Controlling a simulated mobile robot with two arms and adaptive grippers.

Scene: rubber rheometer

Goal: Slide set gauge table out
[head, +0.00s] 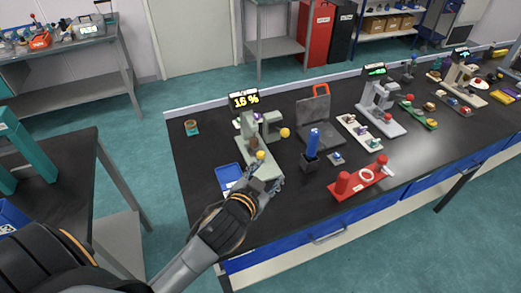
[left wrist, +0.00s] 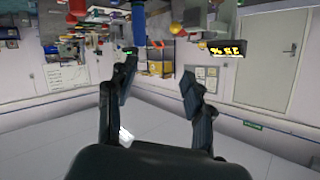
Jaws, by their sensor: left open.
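The set gauge (head: 267,128) is a pale grey-green instrument at the left end of the black bench, with a display (head: 243,100) reading "15 %" in yellow. A yellow ball knob (head: 285,132) sticks out at its right, and another yellow knob (head: 261,155) is at its front, just beyond my left gripper. My left gripper (head: 266,181) is open over the front of the gauge base; contact cannot be told. It partly hides the gauge table. In the left wrist view the open fingers (left wrist: 158,84) have nothing between them, and the display (left wrist: 222,48) appears upside down. My right gripper is not in view.
A blue tray (head: 229,177) lies left of the gauge. A black holder (head: 309,162) with a blue-handled tool, a grey press with an orange handle (head: 318,112) and a red stand (head: 360,182) are to the right. The bench's left end is mostly clear.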

